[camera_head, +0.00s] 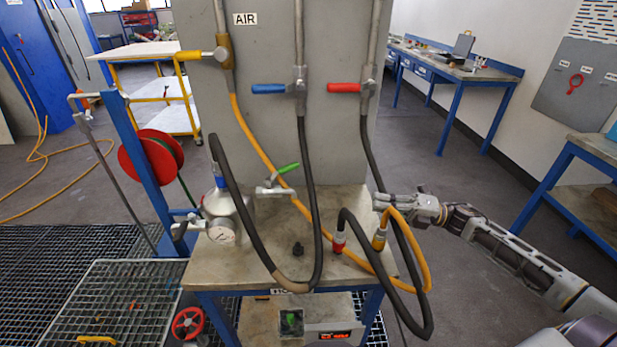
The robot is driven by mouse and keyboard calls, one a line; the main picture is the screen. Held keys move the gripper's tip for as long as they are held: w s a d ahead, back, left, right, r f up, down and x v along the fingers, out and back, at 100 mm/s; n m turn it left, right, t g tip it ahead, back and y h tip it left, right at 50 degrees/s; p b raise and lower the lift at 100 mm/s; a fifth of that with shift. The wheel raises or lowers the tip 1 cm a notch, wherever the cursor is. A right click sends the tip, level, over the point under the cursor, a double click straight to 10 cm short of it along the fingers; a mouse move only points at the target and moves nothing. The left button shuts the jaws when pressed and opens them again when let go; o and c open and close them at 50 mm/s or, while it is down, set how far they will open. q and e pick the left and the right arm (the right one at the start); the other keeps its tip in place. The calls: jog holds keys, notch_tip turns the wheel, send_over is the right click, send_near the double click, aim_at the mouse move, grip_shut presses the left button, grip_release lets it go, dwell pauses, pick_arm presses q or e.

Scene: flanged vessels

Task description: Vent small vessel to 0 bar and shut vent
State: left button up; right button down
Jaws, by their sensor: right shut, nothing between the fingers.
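The small silver vessel (213,203) stands at the left of the steel bench. A round dial gauge (222,233) is on its front; its needle is too small to read. A lever valve with a green handle (289,168) sits right of the vessel, its handle tilted up to the right. I cannot tell which fitting is the vent. My right gripper (380,202) is shut and empty at the bench's right side, right of the vessel and green handle. It is close to the top of the yellow hose loop (412,240); contact is unclear. My left gripper is out of view.
A grey panel (275,140) behind carries yellow, blue (269,89) and red (344,88) handled valves. Black hoses (323,220) hang across the bench (340,280). A red-collared connector (339,242) and a yellow one (379,240) stand at right. A hose reel (150,157) is left.

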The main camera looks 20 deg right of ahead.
jog(key=shift+a, duration=0.1)
dwell(0.3)
send_near(281, 174)
jog(key=shift+s+a, duration=0.85)
jog(key=shift+a, duration=0.4)
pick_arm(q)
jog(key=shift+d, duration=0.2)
pick_arm(e)
jog(key=w, duration=0.1)
jog(key=w+a, duration=0.1)
jog(key=w, duration=0.1)
jog(key=shift+w+a+r, duration=0.15)
jog(key=shift+w+r, duration=0.15)
jog(key=shift+w, duration=0.05)
dwell(0.5)
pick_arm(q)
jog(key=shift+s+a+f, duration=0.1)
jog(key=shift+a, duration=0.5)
